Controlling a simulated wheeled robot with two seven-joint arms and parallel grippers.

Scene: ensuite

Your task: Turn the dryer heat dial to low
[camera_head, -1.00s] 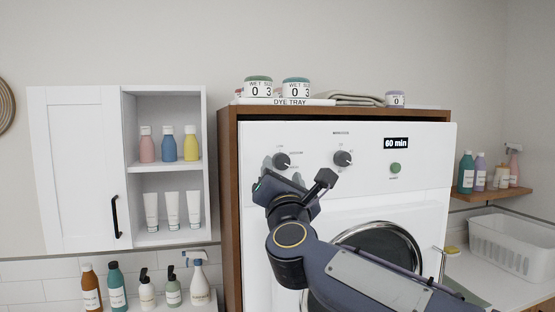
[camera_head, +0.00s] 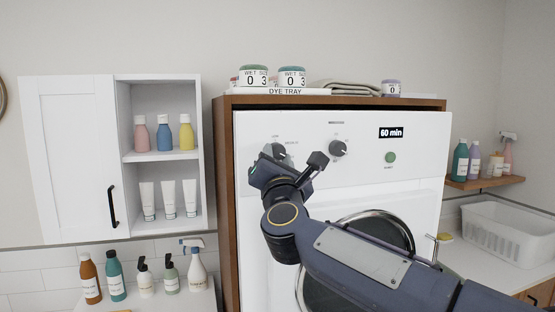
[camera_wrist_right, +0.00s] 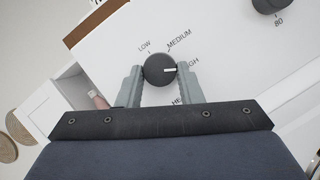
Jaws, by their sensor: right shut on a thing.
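The heat dial (camera_head: 278,149) is a dark round knob at the upper left of the white dryer front (camera_head: 410,180). In the right wrist view the dial (camera_wrist_right: 159,69) sits between the two grey fingers of my right gripper (camera_wrist_right: 160,74), which is shut on it. The dial's white pointer line faces right, towards the partly hidden HIGH label. The LOW (camera_wrist_right: 145,47) and MEDIUM (camera_wrist_right: 179,40) labels show above the dial. In the head view my right gripper (camera_head: 275,160) partly covers the dial. My left gripper is not in view.
The round dryer door (camera_head: 385,232) is behind my right arm. An open shelf with bottles (camera_head: 160,155) stands left.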

